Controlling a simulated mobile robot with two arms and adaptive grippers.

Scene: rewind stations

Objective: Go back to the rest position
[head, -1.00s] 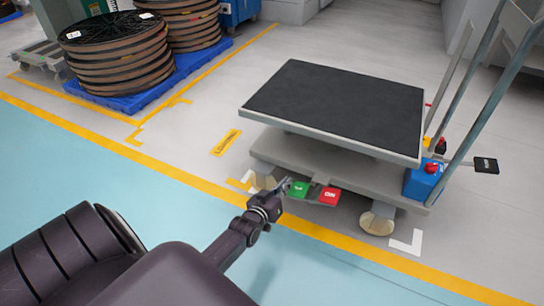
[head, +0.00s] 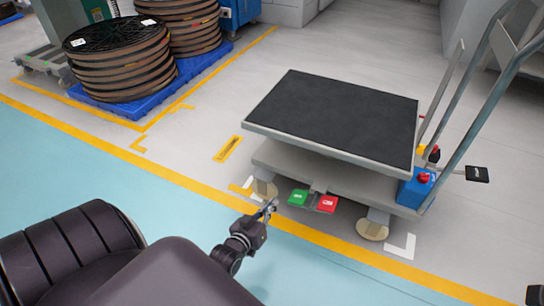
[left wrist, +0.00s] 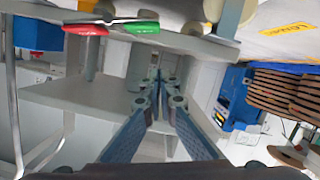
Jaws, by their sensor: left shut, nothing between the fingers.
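My left gripper (head: 268,210) is in the middle of the head view, in front of the lift cart's near side. Its fingers are together with nothing between them, and the closed fingertips also show in the left wrist view (left wrist: 158,82). The gripper is apart from the green pedal (head: 298,198) and the red pedal (head: 327,204) on the cart's lower edge. Both pedals also show at the top of the left wrist view, green (left wrist: 140,27) and red (left wrist: 86,30).
The lift cart (head: 335,115) has a black top, a push handle (head: 480,110) and a blue box (head: 415,190) with a red button. Cable reels (head: 118,62) stand on a blue pallet (head: 135,105) at the back left. The blue-green floor (head: 130,180) in front is clear.

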